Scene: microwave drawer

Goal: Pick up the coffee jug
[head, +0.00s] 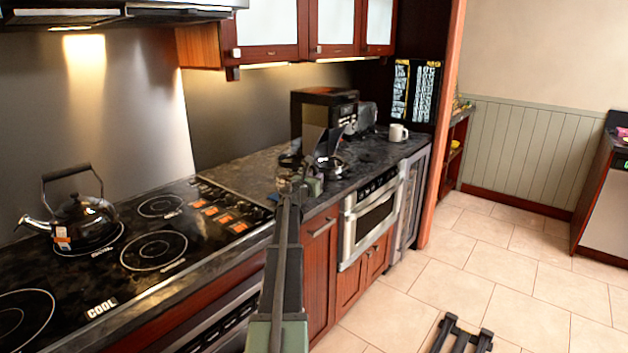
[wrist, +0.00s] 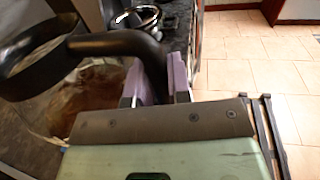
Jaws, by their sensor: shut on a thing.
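The coffee jug (wrist: 92,90) fills the left side of the wrist view, with a clear body, brown coffee inside and a black rim. Its black handle (wrist: 112,43) curves down between the purple fingers of my gripper (wrist: 162,82). My gripper is shut on this handle. In the head view the jug (head: 287,181) is small, at the counter's front part beside my gripper (head: 308,184). I cannot tell whether the jug touches the counter.
A coffee machine (head: 322,112) and a white mug (head: 398,132) stand farther back on the dark counter (head: 240,172). A kettle (head: 80,215) sits on the cooktop at left. A microwave drawer (head: 370,225) is under the counter. The tiled floor at right is mostly clear.

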